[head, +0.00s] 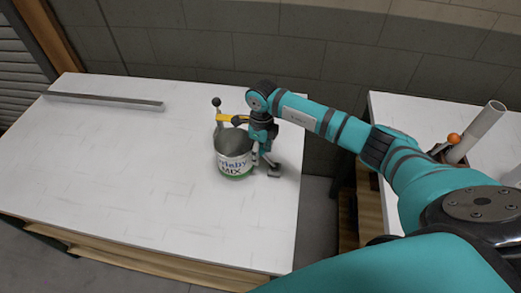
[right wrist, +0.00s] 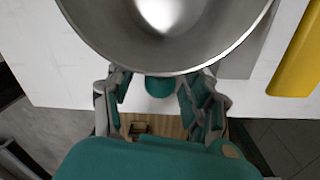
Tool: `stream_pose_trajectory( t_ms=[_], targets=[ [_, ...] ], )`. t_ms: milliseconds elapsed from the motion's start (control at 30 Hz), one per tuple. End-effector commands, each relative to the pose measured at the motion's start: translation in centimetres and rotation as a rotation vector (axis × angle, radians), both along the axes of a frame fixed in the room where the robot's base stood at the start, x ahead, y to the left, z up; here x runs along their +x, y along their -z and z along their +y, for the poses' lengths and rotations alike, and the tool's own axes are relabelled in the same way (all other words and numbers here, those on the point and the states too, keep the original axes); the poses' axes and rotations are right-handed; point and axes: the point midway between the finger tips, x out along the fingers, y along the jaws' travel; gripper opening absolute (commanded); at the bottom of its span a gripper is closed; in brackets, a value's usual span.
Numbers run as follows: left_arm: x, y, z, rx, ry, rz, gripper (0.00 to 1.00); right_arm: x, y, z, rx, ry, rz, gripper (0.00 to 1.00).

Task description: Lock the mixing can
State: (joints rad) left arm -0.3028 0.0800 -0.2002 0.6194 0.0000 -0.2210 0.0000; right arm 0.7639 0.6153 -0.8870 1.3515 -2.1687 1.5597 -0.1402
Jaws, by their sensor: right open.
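The mixing can (head: 236,163), an open metal can with a white "MIX" label and green base, stands upright on the white table. Its rim (right wrist: 165,70) fills the top of the right wrist view. Behind it are a yellow part (head: 224,117) and a lever with a black ball knob (head: 216,102); a yellow piece (right wrist: 298,60) also shows at right in the wrist view. My right gripper (head: 268,166) is open beside the can's right side. Its fingers (right wrist: 160,98) are spread just below the rim; I cannot tell whether they touch it. My left gripper is out of view.
The white table (head: 130,185) is clear left of and in front of the can. A long grey bar (head: 105,101) lies at its back left. A second table at right holds a white tube (head: 484,128) and an orange ball (head: 454,138). A gap separates the tables.

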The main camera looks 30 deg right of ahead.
Motion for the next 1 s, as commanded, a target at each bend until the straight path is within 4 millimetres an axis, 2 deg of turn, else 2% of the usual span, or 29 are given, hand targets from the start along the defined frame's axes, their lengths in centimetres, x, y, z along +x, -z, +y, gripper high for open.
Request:
stream_pose_trajectory(
  t_ms=[100,500,1000],
  targets=[
    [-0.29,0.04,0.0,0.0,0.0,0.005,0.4,-0.01,0.01,0.0,0.0,0.0,0.0,0.53],
    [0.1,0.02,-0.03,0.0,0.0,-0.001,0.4,0.0,-0.04,-0.02,0.0,0.0,0.0,0.0],
    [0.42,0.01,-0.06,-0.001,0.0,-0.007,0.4,0.08,-0.19,-0.06,0.003,0.002,-0.004,0.0]
  ],
)
